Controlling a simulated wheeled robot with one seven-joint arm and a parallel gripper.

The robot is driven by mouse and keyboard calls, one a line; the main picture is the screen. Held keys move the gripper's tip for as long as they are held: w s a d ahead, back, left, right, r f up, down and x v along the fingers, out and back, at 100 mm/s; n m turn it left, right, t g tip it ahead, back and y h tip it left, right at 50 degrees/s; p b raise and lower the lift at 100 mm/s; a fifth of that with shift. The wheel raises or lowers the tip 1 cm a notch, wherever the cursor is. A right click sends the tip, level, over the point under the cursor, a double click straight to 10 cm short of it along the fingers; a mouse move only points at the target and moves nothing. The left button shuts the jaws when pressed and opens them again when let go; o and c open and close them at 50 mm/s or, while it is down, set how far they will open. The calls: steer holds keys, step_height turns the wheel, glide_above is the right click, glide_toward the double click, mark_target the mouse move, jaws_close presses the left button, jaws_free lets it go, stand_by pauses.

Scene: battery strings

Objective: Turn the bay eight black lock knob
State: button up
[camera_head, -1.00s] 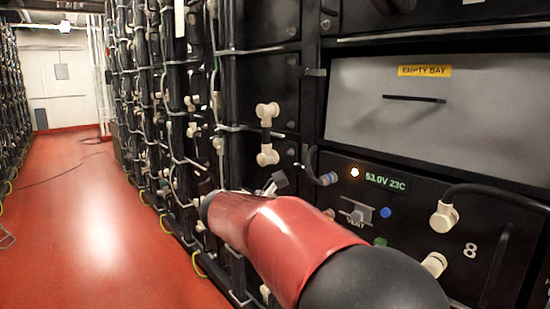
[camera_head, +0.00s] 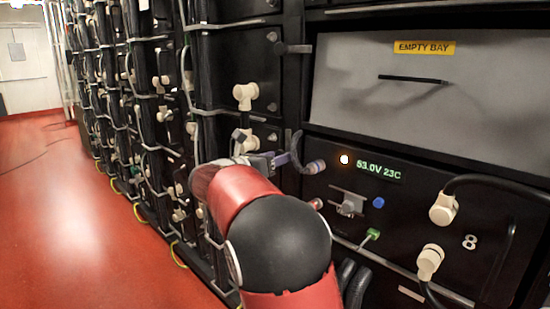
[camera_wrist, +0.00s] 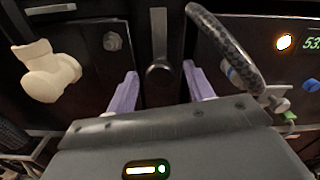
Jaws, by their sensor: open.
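The bay eight module has a dark front (camera_head: 470,210) marked with a white 8, at the right of the head view. In the wrist view a dark round knob with a short upright bar (camera_wrist: 160,73) sits on the dark post left of the module; it looks like the black lock knob. My gripper (camera_wrist: 160,85) is open, its two purple fingers pointing at the post, one on each side of the knob. The fingers appear apart from it, but the depth is unclear. In the head view my gripper (camera_head: 285,160) is beside the module's left edge, and the knob is hard to make out.
A cream connector (camera_wrist: 48,72) is at left.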

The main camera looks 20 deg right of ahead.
steer(key=shift+d, duration=0.1)
steer(key=c, duration=1)
steer(key=shift+o, duration=0.2)
steer(key=shift+f+m+b, duration=0.15)
steer(key=shift+m+b, duration=6.75)
steer(key=shift+m, duration=2.1)
